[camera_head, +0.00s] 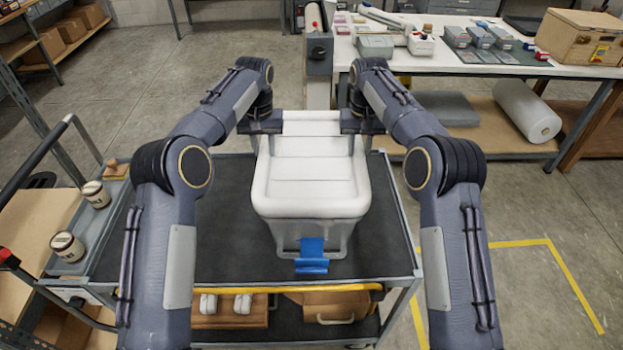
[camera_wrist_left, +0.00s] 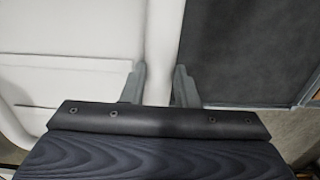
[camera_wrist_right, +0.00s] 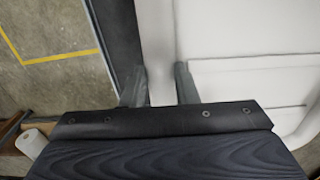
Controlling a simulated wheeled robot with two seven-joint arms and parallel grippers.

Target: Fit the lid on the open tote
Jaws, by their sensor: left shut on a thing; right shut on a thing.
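The white ribbed lid (camera_head: 312,188) lies over the grey tote (camera_head: 340,236), which stands on the dark cart top. The lid covers the tote's opening from this view; I cannot tell whether its rim is fully seated all round. A blue tag (camera_head: 311,256) hangs on the tote's near side. My left gripper (camera_head: 268,130) is shut on the lid's left edge near the far end; the left wrist view shows its fingers (camera_wrist_left: 158,88) either side of the white rim. My right gripper (camera_head: 354,130) is shut on the right edge opposite, its fingers (camera_wrist_right: 160,86) around the rim.
The cart's dark top (camera_head: 225,225) is clear on both sides of the tote. Two jars (camera_head: 68,247) stand in a grey tray at the left. A workbench (camera_head: 480,68) with boxes stands behind at the right. Yellow tape (camera_head: 560,262) marks the floor at the right.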

